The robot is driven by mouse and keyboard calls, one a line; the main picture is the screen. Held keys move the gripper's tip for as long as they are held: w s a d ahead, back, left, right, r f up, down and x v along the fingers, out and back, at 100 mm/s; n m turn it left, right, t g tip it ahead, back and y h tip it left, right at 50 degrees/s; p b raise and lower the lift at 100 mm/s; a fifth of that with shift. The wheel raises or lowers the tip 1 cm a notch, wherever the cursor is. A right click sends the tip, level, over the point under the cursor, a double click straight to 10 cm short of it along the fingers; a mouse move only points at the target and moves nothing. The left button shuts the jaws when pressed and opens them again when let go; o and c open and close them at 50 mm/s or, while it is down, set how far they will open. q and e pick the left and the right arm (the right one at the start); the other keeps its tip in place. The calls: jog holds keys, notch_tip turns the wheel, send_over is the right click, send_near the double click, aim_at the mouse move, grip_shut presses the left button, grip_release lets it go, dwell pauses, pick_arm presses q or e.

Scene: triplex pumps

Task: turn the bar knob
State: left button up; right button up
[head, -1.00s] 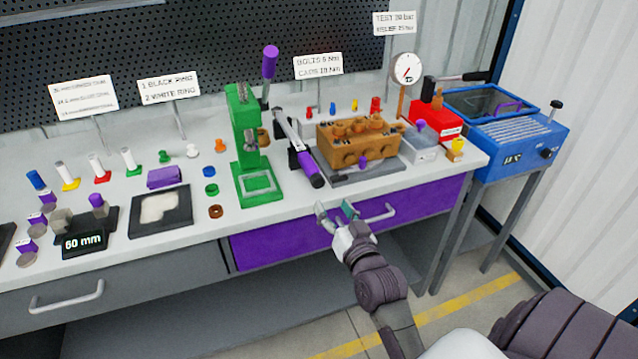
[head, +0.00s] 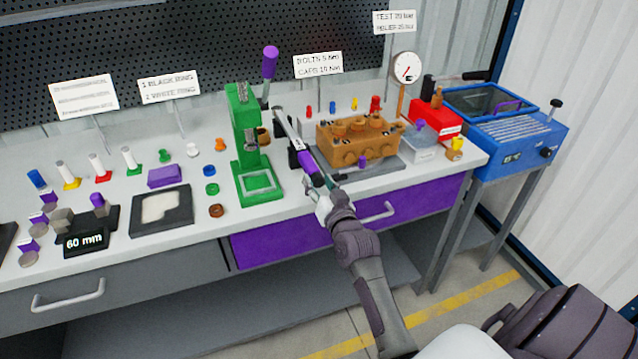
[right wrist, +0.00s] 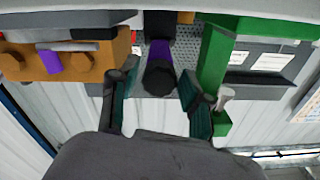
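A blue machine (head: 515,145) stands at the right with a dark round knob (head: 546,153) on its front; I cannot tell if this is the bar knob. My right gripper (head: 322,187) is at the bench's front edge, by the purple handle (head: 311,168) of a bar-shaped tool. In the right wrist view my right gripper (right wrist: 158,80) is open. The handle's dark end (right wrist: 159,78) lies between its spread fingers, with gaps on both sides. That view is upside down. My left gripper is not in view.
The brown pump block (head: 357,142) sits on a grey plate just right of the handle. A green press (head: 248,150) stands to the left. A purple drawer (head: 280,246) with a handle is below. A gauge (head: 406,68) stands behind.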

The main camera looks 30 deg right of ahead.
grip_shut()
jog(key=shift+m, duration=0.3)
jog(key=shift+r+m+p, duration=0.1)
jog(key=shift+m+p, duration=0.5)
jog(key=m+p, duration=0.1)
jog(key=m, duration=0.2)
jog(key=shift+p, duration=0.35)
jog(key=m+p, duration=0.1)
jog(key=m, duration=0.4)
jog(key=shift+m, duration=0.4)
jog(key=m+p, duration=0.1)
jog(key=m, duration=0.4)
